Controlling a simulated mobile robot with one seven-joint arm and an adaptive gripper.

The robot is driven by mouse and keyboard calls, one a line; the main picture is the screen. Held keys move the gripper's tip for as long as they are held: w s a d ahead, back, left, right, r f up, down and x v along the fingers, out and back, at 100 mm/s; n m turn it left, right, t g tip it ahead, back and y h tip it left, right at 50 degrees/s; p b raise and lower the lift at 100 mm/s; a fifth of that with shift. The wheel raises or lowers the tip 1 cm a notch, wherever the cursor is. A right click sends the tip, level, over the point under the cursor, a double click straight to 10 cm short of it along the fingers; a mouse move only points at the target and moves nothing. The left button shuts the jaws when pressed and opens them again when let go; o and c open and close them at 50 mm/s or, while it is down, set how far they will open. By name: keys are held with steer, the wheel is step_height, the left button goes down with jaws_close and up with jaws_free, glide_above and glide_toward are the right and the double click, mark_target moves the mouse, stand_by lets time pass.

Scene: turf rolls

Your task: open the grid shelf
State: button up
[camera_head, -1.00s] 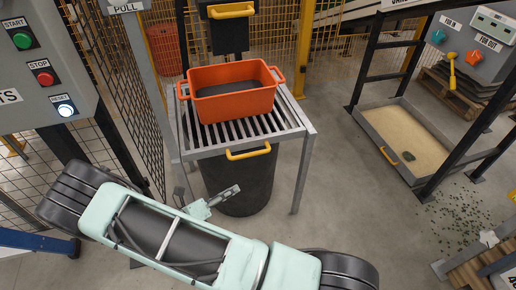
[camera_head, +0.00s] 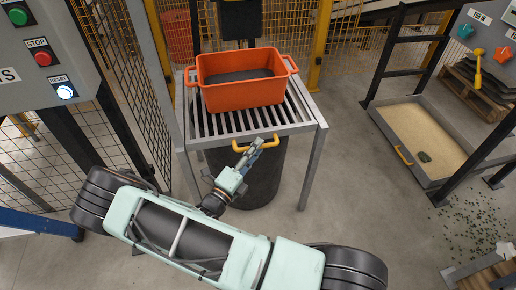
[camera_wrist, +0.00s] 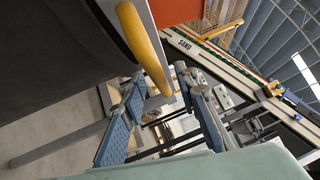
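The grid shelf (camera_head: 208,127) is a grey metal frame with a slatted top. A yellow handle (camera_head: 270,137) is on its front edge. In the wrist view the two blue-grey fingers of my gripper (camera_wrist: 163,84) stand apart. The yellow handle (camera_wrist: 143,45) reaches down from the upper left, its lower end close to the gap between the fingertips. I cannot tell whether they touch it. An orange tub (camera_head: 243,95) stands on the slats.
A black barrel (camera_head: 255,180) stands under the shelf. A control panel (camera_head: 45,60) and mesh fence (camera_head: 140,120) are at the left. A sand tray (camera_head: 440,160) lies on the floor at the right. Open floor lies between shelf and tray.

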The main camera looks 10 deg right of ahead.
steer(key=shift+w+d+r, duration=0.1)
steer(key=shift+w+d, duration=0.35)
jaws_close()
